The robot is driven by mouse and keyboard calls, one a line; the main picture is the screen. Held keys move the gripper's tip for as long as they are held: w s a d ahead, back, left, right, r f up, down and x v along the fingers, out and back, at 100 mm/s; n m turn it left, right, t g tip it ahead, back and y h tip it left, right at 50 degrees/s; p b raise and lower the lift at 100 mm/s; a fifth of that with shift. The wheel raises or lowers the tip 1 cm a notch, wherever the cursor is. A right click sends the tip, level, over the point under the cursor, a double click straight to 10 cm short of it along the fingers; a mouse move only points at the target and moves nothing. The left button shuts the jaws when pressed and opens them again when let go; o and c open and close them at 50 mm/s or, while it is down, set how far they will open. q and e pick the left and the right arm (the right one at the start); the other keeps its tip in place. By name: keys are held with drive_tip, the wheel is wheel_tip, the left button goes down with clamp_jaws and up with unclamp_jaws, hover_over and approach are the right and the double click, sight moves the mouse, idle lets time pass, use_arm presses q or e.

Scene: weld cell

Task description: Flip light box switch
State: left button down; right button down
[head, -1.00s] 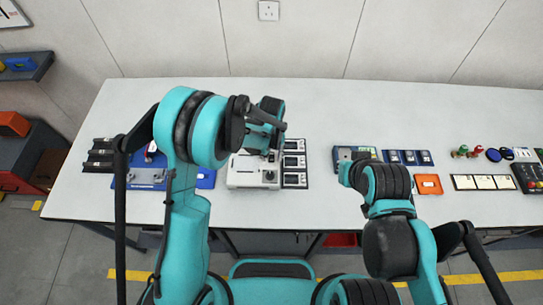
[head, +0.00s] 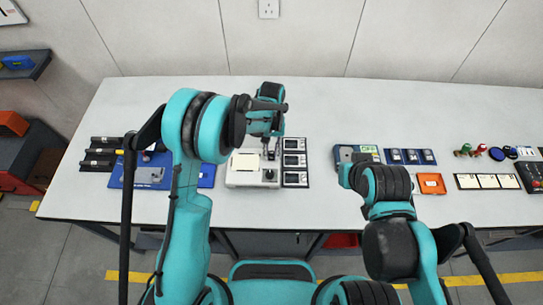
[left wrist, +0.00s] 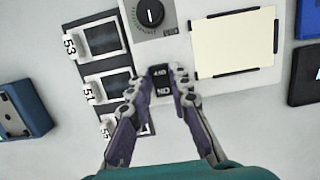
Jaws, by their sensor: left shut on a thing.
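The light box (head: 240,179) is a white box on the bench, with a pale panel and a round dial on it. My left gripper (head: 270,152) is above the back part of the box. In the left wrist view its fingertips are on either side of the switch, closed in on it. The fingers hide the switch's sides. My right gripper is not visible; only its arm shows.
Framed dark plates (head: 295,161) stand close to the right of the light box. A blue mat (head: 207,174) with metal parts lies to its left. A blue-grey device (head: 345,153) and an orange tray (head: 430,184) are farther right. The bench behind is clear.

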use_arm(q)
drive_tip(key=shift+w+f+g, duration=0.15)
drive_tip(key=shift+g, duration=0.15)
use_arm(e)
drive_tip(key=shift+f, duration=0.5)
use_arm(q)
drive_tip(key=c, duration=1.4)
unclamp_jaws()
drive_tip(key=shift+r, duration=0.2)
drive_tip(key=v, duration=1.2)
drive_tip(key=shift+w+f, duration=0.1)
drive_tip(key=shift+w, duration=0.1)
